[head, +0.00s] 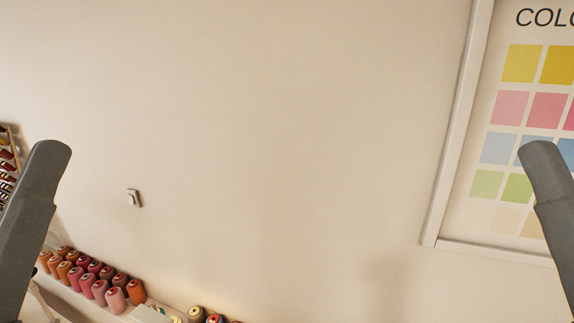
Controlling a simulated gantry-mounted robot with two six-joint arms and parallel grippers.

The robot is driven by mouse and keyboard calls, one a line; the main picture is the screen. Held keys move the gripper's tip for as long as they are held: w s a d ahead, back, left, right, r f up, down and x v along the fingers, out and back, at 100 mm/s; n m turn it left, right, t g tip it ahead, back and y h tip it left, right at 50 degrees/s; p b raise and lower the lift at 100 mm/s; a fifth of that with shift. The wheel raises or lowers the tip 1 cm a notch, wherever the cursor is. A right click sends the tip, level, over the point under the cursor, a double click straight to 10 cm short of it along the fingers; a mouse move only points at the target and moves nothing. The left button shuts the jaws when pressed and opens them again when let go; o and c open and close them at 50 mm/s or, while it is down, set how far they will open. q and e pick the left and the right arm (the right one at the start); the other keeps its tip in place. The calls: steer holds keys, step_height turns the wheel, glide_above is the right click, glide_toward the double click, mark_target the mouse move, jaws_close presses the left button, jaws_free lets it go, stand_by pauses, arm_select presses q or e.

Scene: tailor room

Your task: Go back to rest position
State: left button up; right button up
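The head view looks at a plain beige wall (270,130). A grey link of my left arm rises at the left edge, and a grey link of my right arm rises at the right edge. Both arms stand apart from each other with the bare wall between them. Neither gripper is in view, so I cannot see their fingers or whether they hold anything.
A framed colour chart (432,220) hangs on the wall at the right, partly behind my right arm. Several thread spools (115,299) stand in rows at the lower left. A thread rack (10,150) is at the left edge. A small wall fitting (134,198) is nearby.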

arm_select(q)
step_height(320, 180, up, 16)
steer(key=p, duration=1.1)
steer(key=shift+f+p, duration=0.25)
steer(key=shift+p, duration=0.05)
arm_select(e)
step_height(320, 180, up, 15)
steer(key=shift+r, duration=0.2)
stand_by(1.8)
